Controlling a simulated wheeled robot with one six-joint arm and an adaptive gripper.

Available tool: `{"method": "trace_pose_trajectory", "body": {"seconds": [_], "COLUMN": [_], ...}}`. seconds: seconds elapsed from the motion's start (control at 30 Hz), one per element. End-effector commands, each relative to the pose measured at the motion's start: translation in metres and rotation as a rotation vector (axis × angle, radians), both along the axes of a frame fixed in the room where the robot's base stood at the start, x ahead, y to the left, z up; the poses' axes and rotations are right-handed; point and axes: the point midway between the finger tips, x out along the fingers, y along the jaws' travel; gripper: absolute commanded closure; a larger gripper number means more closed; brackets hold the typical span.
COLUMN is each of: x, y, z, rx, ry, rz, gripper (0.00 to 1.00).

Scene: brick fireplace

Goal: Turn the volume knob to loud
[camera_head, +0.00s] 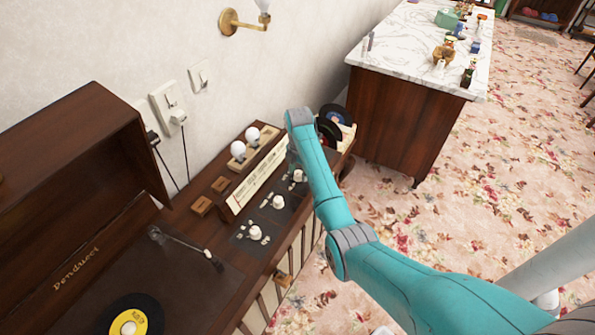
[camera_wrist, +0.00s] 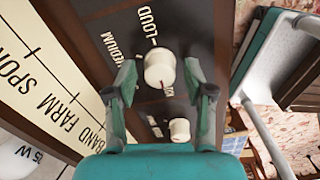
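The white volume knob (camera_wrist: 160,68) stands on a dark panel in the wrist view. The words LOUD and MEDIUM are printed around its left and upper side, with LOUD near its top. A small red mark on the knob faces the lower side of the picture, away from LOUD. My gripper (camera_wrist: 160,72) is open, one finger on each side of the knob, with a visible gap on both sides. In the head view my arm's end hangs over the far end of the radio console (camera_head: 205,225) and mostly hides the gripper.
A second white knob (camera_wrist: 180,130) sits below the first in the wrist view. In the head view, other knobs (camera_head: 278,202) line the panel, beside a tuning scale (camera_head: 258,178) and two white bulbs (camera_head: 252,134). A marble-topped cabinet (camera_head: 415,50) stands beyond.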

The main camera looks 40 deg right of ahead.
Motion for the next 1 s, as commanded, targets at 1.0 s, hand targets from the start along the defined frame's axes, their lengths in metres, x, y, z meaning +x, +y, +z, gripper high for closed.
{"method": "trace_pose_trajectory", "body": {"seconds": [1.0], "x": [-0.0001], "y": [0.0000], "z": [0.0000], "rx": [0.000], "ry": [0.000], "rz": [-0.384], "gripper": [1.00]}}
